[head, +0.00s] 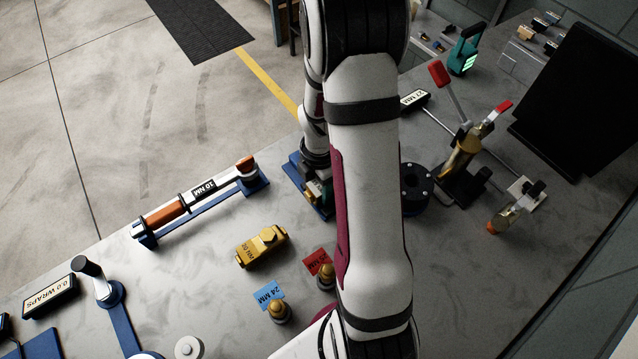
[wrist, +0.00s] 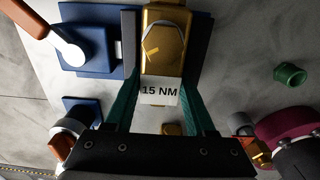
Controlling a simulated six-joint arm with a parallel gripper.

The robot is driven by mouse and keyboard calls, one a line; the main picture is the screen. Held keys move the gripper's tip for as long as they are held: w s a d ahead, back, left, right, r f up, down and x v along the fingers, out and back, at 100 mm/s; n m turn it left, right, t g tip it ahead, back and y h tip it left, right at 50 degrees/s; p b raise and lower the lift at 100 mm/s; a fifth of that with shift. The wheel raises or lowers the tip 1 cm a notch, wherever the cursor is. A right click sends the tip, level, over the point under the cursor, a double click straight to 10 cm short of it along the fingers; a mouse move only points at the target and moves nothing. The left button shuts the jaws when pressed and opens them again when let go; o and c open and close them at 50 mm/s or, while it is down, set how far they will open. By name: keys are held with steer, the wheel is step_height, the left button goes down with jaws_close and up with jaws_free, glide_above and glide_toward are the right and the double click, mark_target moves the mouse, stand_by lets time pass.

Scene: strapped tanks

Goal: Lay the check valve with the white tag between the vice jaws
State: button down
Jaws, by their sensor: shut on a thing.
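In the wrist view the check valve with the white tag (wrist: 163,55) is a brass body with a hex cap; its tag reads 15 NM. My gripper (wrist: 163,85) is shut on it, with a green finger on each side. Dark grey upright plates flank the valve, seemingly the vice jaws (wrist: 197,50), beside a blue block with a white lever (wrist: 84,44). I cannot tell whether the valve rests on anything. In the head view my arm hides most of this; part of the blue vice (head: 297,170) shows.
Another brass valve (head: 261,247) lies on the grey bench, near a blue 24 MM tag (head: 268,293) and a red tag (head: 318,262). A torque wrench (head: 195,205) lies on a blue stand to the left. A brass clamped fitting (head: 462,158) stands at the right.

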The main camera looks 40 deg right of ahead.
steer(key=shift+c, duration=1)
jaws_free()
steer(key=shift+f, duration=0.35)
steer(key=shift+o, duration=0.2)
steer(key=shift+s, duration=0.2)
steer(key=r, duration=0.6)
steer(key=shift+w+r, duration=0.2)
steer(key=shift+r, duration=0.15)
steer(key=shift+w+a+r, duration=0.2)
steer(key=shift+a, duration=0.25)
steer(key=shift+w+a+r, duration=0.2)
steer(key=shift+a, duration=0.25)
steer(key=a+r, duration=0.2)
steer(key=a, duration=1.2)
steer(key=a+r, duration=0.2)
steer(key=a, duration=1.1)
steer(key=shift+s+a, duration=0.35)
steer(key=shift+s, duration=0.05)
